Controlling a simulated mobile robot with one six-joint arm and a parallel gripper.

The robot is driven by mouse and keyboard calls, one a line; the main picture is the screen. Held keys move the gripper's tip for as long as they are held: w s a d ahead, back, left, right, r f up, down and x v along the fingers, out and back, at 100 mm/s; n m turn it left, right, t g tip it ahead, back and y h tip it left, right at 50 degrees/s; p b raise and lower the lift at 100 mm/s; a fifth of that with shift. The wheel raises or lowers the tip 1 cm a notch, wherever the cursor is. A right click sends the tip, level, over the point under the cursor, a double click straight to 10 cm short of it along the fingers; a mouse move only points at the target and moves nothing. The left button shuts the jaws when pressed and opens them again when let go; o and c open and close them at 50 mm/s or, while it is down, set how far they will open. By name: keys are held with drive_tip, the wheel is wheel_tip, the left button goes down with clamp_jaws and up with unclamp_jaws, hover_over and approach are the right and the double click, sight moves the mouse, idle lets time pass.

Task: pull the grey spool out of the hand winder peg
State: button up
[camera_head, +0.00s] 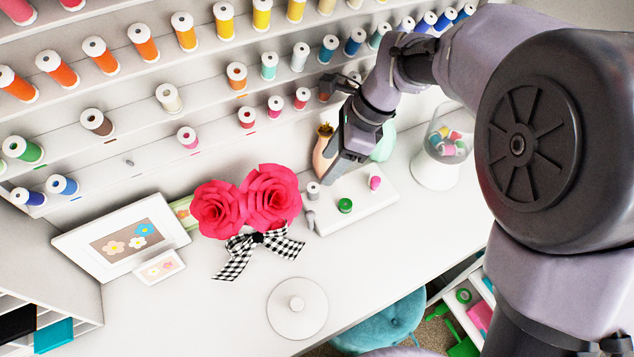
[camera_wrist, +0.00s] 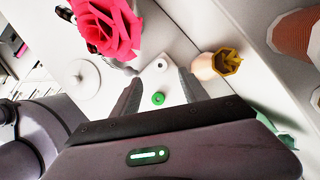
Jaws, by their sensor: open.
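A grey-white spool (camera_head: 313,190) stands upright at the left end of a white board (camera_head: 375,215) on the counter; I take this board to be the hand winder. The peg under the spool is hidden. A small grey part (camera_head: 310,219) is beside it. My gripper (camera_head: 328,178) is above and just to the right of the spool, pointing down. In the wrist view the open fingers (camera_wrist: 162,76) reach toward the grey spool (camera_wrist: 160,65), which shows between and slightly beyond the tips. Nothing is held, and I cannot tell whether a finger touches the spool.
A green spool (camera_head: 345,206) and a pink spool (camera_head: 375,183) stand on the same board. Red paper roses (camera_head: 245,203) are close on the left. A vase-like object (camera_head: 322,155) is behind my gripper. The counter's front is clear around a round white disc (camera_head: 297,320).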

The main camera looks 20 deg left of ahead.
sight(311, 190)
drive_tip(key=b+x, duration=0.3)
drive_tip(key=x, duration=0.7)
drive_tip(key=shift+a+f, duration=0.1)
drive_tip(key=shift+f, duration=0.3)
drive_tip(key=shift+r, duration=0.1)
clamp_jaws()
